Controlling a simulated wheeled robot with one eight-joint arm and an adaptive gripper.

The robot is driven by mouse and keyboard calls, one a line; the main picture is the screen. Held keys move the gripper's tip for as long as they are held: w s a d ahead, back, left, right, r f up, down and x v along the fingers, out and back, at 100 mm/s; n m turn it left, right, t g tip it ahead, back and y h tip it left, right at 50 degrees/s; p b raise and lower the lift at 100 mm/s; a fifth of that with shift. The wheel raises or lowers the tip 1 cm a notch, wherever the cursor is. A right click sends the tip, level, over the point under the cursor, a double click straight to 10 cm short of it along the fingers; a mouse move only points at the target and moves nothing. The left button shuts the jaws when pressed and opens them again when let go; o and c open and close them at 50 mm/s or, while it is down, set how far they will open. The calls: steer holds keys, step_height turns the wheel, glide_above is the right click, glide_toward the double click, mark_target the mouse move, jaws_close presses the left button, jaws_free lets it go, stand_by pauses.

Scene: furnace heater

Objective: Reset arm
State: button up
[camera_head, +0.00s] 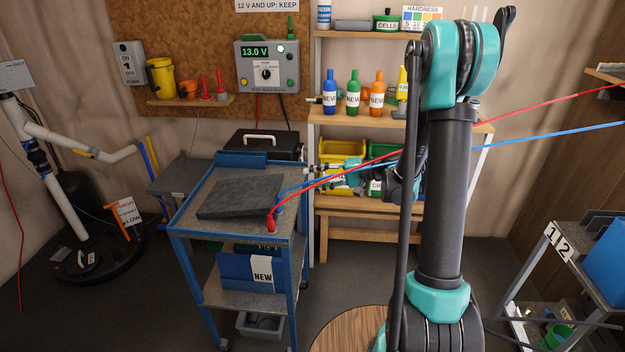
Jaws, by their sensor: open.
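My arm rises in the right half of the head view, its dark upper link upright with teal joints. My gripper (318,175) is at the arm's far end, left of the upright link, and points left. It is open, and I see nothing between its fingers. It appears in front of the shelf unit and to the right of the blue cart (181,228). The red cable (355,172) and blue cable (540,138) pass across it in the picture, and I cannot tell whether they touch it. Part of the wrist is hidden behind my arm.
A dark slab (240,196) lies on the cart top, with a red clip (271,224) near its corner. A meter (267,66) reads 13.0 V. A rack (548,255) stands at right.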

steer(key=s+d+f+t+h, duration=0.1)
steer(key=s+d+f+h, duration=0.1)
steer(key=s+d+h, duration=0.3)
steer(key=s+d+f+t+h, duration=0.1)
steer(key=s+d+f+h, duration=0.2)
steer(key=s+d+h, duration=0.2)
steer(key=s+d+f+n+h, duration=0.1)
steer(key=s+d+f+h, duration=0.2)
steer(key=s+d, duration=0.7)
steer(key=shift+s+d+t+h, duration=0.25)
steer(key=shift+s+t+h, duration=0.15)
steer(key=shift+s+h, duration=0.75)
steer(key=shift+c, duration=1)
